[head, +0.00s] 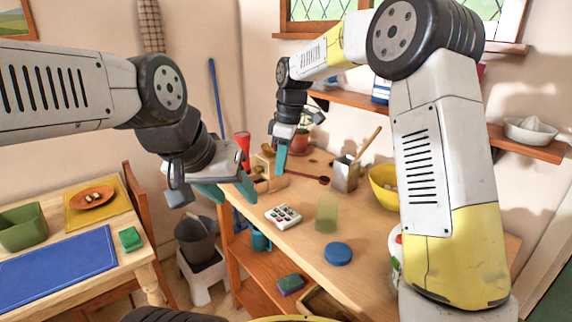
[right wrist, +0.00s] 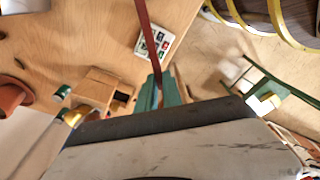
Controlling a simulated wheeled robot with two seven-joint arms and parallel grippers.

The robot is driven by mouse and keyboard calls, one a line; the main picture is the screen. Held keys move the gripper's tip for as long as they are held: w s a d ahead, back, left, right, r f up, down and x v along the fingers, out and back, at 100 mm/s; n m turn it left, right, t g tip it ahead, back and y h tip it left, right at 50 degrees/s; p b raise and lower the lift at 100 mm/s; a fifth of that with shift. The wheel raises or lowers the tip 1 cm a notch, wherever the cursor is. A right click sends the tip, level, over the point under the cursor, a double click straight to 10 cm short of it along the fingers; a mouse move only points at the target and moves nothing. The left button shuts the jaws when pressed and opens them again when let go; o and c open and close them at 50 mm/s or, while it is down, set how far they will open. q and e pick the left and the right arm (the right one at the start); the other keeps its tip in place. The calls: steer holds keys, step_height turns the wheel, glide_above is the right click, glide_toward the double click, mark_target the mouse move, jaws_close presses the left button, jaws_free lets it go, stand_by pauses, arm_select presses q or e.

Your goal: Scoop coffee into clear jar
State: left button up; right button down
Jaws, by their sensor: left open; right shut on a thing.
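My right gripper (head: 281,157) is shut on a dark red scoop (head: 306,177) above the back of the wooden counter. The scoop's handle (right wrist: 148,30) runs up from between the teal fingers (right wrist: 160,93) in the right wrist view. Its round bowl points right in the head view; I cannot tell whether it holds anything. A clear, greenish jar (head: 326,215) stands open-topped and apart from the scoop, nearer the counter's front. A blue round lid (head: 338,254) lies beside it. My left gripper (head: 220,191) is open and empty left of the counter. I cannot make out any coffee.
A grey metal canister (head: 345,174) with a wooden-handled tool stands right of the scoop, near a yellow bowl (head: 384,186). A white tray of small coloured pieces (head: 284,216) lies left of the jar. A wooden box (right wrist: 103,90) and a plant pot (head: 300,142) stand near my right gripper.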

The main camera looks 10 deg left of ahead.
steer(key=shift+d+r+y, duration=0.6)
steer(key=shift+r+y, duration=0.05)
steer(key=shift+y, duration=0.45)
steer(key=shift+d+r+y, duration=0.55)
steer(key=shift+r+y, duration=0.1)
steer(key=shift+y, duration=0.45)
steer(key=shift+s+d+r+t+y, duration=0.15)
steer(key=shift+d+r+y, duration=0.3)
steer(key=shift+d+y, duration=0.35)
steer(key=shift+s+d+r+t+y, duration=0.1)
steer(key=shift+d+r+t+y, duration=0.1)
steer(key=shift+d+r+y, duration=0.45)
steer(key=shift+s+d+r+t+y, duration=0.15)
steer(key=shift+d+r+y, duration=0.1)
steer(key=shift+d+y, duration=0.7)
steer(key=shift+s+d+r+y, duration=0.1)
steer(key=shift+d+r+y, duration=0.1)
steer(key=shift+d+y, duration=1.2)
steer(key=shift+s+d+r+y, duration=0.1)
steer(key=shift+d+r+y, duration=0.1)
steer(key=shift+d+y, duration=1.15)
steer(key=shift+d, duration=0.15)
steer(key=shift+r, duration=2.55)
